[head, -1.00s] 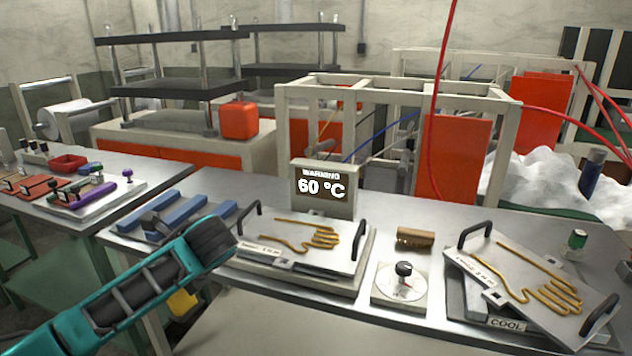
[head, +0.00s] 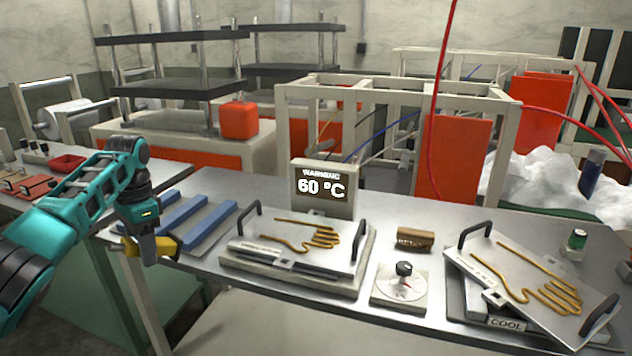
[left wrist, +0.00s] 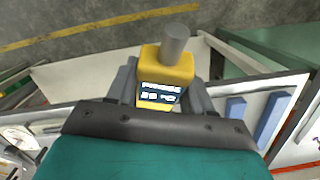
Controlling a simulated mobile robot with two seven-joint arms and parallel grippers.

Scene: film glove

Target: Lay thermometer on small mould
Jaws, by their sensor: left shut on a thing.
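My left gripper (head: 150,246) hangs at the left, just off the front edge of the steel table, with its fingers pointing down. It is shut on the yellow thermometer (head: 167,244). In the left wrist view the thermometer (left wrist: 172,66) sits between the fingers, with a grey cylindrical end and a small lit display. Two metal plate moulds carry golden hand outlines: the left mould (head: 290,254) by the 60 °C sign, and the right mould (head: 480,262) with a COOL tag. Their labels are too small to tell which is small. The thermometer is apart from both.
Blue bars (head: 205,228) lie left of the left mould. Both moulds have raised black handles.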

